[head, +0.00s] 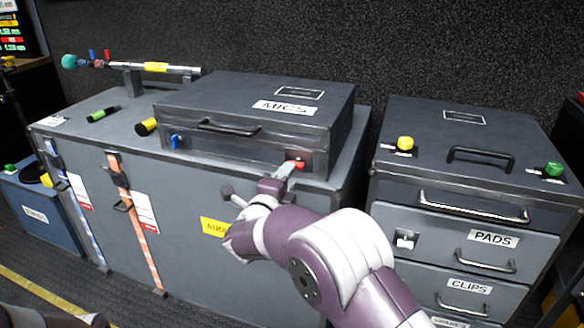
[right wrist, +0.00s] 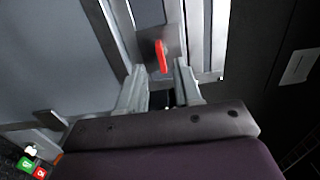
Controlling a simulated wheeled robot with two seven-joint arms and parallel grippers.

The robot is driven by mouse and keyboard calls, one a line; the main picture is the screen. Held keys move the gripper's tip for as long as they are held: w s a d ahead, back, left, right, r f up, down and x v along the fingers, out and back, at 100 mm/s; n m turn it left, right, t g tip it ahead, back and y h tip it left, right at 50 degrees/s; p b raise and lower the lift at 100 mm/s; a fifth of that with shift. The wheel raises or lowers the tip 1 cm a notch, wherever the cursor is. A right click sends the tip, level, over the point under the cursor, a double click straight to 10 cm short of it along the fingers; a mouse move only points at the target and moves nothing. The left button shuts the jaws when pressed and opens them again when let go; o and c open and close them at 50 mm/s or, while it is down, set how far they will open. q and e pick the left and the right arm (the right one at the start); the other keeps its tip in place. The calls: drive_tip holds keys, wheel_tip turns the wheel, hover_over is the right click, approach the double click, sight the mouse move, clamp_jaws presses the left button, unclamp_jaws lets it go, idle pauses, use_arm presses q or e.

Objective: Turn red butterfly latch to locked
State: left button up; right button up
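The red butterfly latch (head: 299,163) is on the right part of the front of the grey MICS case (head: 225,139). In the right wrist view the red latch (right wrist: 161,56) stands out from a dark plate, its long side roughly upright in the picture. My right gripper (head: 284,172) is at the front of the case, close to the latch. In the right wrist view its two fingers (right wrist: 160,75) are apart, with the latch just beyond and between their tips. I cannot tell whether they touch it. My left gripper is not in view.
A blue latch (head: 175,141) is on the left of the case front. The case stands on a large grey trunk (head: 185,220) with a yellow label. At the right is a drawer cabinet (head: 460,213) with yellow and green knobs on top.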

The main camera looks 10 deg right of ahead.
drive_tip(key=p+v, duration=0.1)
drive_tip(key=v, duration=0.7)
drive_tip(key=shift+s, duration=0.2)
drive_tip(key=shift+a, duration=0.15)
